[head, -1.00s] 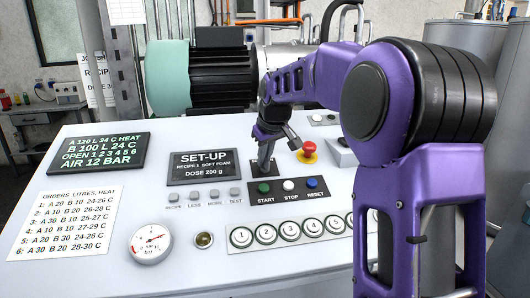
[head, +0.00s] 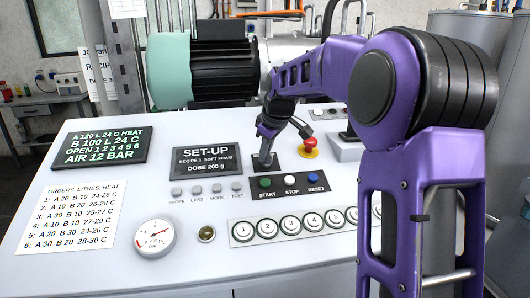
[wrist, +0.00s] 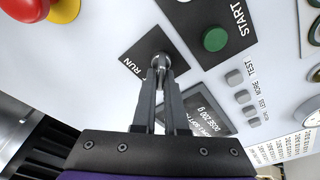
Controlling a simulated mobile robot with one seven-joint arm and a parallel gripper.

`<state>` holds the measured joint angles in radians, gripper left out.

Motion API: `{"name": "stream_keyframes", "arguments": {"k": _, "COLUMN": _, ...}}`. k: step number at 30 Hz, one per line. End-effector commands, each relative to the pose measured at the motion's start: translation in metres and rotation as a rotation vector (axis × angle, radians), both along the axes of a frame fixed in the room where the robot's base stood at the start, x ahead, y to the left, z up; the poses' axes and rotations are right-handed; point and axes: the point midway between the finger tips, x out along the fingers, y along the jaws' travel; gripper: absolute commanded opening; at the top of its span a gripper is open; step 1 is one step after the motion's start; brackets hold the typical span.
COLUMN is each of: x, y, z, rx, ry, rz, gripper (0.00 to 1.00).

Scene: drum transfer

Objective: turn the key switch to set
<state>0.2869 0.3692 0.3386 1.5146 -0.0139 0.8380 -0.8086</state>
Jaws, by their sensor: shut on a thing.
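The key switch (wrist: 160,60) sits on a small black plate (wrist: 143,65) marked RUN in the wrist view. The rest of the plate's lettering is hidden or cut by my fingers. My gripper (wrist: 160,76) is shut on the key switch, with both fingertips at its metal knob. In the head view my gripper (head: 264,158) points down onto the same black plate, right of the SET-UP display (head: 206,161). The display reads SET-UP, recipe 1 soft foam, dose 200 g. The switch itself is hidden behind the fingers there.
A red emergency button (head: 309,144) on a yellow base stands close right of the switch. The START (head: 265,183), STOP (head: 291,179) and RESET (head: 313,177) buttons lie just in front. A row of numbered buttons (head: 288,228) and a gauge (head: 154,238) are nearer.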

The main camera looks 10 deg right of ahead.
Motion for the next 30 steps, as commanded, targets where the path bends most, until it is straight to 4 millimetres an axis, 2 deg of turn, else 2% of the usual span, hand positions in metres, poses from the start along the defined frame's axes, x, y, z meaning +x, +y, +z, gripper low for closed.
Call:
{"name": "stream_keyframes", "arguments": {"k": 6, "x": 0.000, "y": 0.000, "z": 0.001, "rx": -0.001, "ry": -0.003, "rz": 0.002, "gripper": 0.00}}
{"name": "stream_keyframes", "arguments": {"k": 7, "x": 0.000, "y": 0.000, "z": 0.001, "rx": -0.001, "ry": -0.003, "rz": 0.002, "gripper": 0.15}}
{"name": "stream_keyframes", "arguments": {"k": 11, "x": 0.000, "y": 0.000, "z": 0.001, "rx": -0.001, "ry": -0.002, "rz": 0.000, "gripper": 0.39}}
{"name": "stream_keyframes", "arguments": {"k": 22, "x": -0.001, "y": 0.000, "z": 0.004, "rx": -0.001, "ry": -0.002, "rz": -0.001, "gripper": 0.40}}
{"name": "stream_keyframes", "arguments": {"k": 26, "x": -0.008, "y": -0.002, "z": 0.019, "rx": -0.002, "ry": -0.004, "rz": 0.000, "gripper": 0.40}}
{"name": "stream_keyframes", "arguments": {"k": 30, "x": -0.021, "y": -0.006, "z": 0.048, "rx": -0.002, "ry": -0.005, "rz": 0.000, "gripper": 0.40}}
